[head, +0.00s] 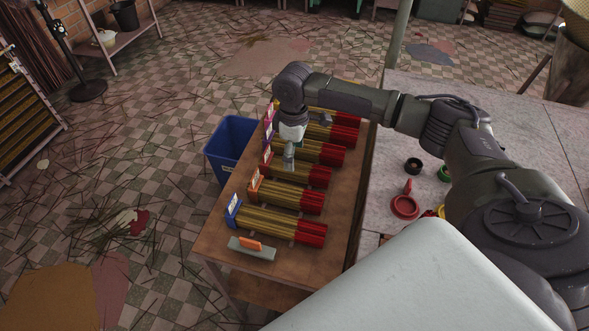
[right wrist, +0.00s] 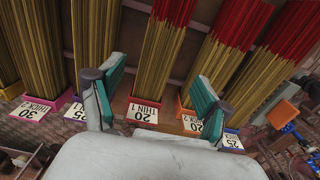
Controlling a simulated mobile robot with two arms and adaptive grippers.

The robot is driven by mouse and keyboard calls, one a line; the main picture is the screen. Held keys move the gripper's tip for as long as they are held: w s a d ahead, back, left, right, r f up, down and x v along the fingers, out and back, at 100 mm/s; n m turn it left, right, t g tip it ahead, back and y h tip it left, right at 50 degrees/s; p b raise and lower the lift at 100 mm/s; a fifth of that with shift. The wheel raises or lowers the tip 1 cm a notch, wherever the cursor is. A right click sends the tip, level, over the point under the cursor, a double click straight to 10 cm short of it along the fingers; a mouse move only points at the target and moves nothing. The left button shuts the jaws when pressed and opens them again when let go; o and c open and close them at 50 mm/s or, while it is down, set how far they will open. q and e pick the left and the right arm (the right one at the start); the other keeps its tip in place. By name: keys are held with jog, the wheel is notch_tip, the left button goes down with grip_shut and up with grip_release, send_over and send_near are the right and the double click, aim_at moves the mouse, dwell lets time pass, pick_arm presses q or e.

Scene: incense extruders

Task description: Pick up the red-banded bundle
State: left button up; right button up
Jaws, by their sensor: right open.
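Several bundles of yellow-brown sticks with red ends lie side by side on a wooden bench, each with a coloured, labelled end piece. The red-banded bundle (right wrist: 156,62) has a red-edged card reading "20 THIN 1" and also shows in the head view (head: 313,174). My right gripper (head: 290,157) hangs over the row from above, partly hiding that bundle. In the right wrist view its teal-padded fingers (right wrist: 160,80) are spread apart on either side of the red-banded bundle, with nothing held. Whether they reach down beside it is unclear. My left gripper is not in view.
Close neighbours are the orange-edged bundle (right wrist: 208,62) and the purple-edged bundle (right wrist: 95,45). The blue-edged bundle (head: 275,225) lies nearest, beside a grey block with an orange part (head: 251,245). A blue bin (head: 228,150) stands left of the bench; a grey table (head: 400,165) stands right.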

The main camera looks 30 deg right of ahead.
aim_at(295, 171)
jog(key=shift+w+d+f+p, duration=0.1)
jog(key=shift+f+p, duration=0.15)
jog(key=shift+f, duration=1.1)
jog(key=shift+d+f+p, duration=0.1)
jog(key=shift+f+p, duration=0.15)
jog(key=shift+f, duration=1.05)
jog(key=c, duration=1.4)
jog(key=shift+r, duration=0.1)
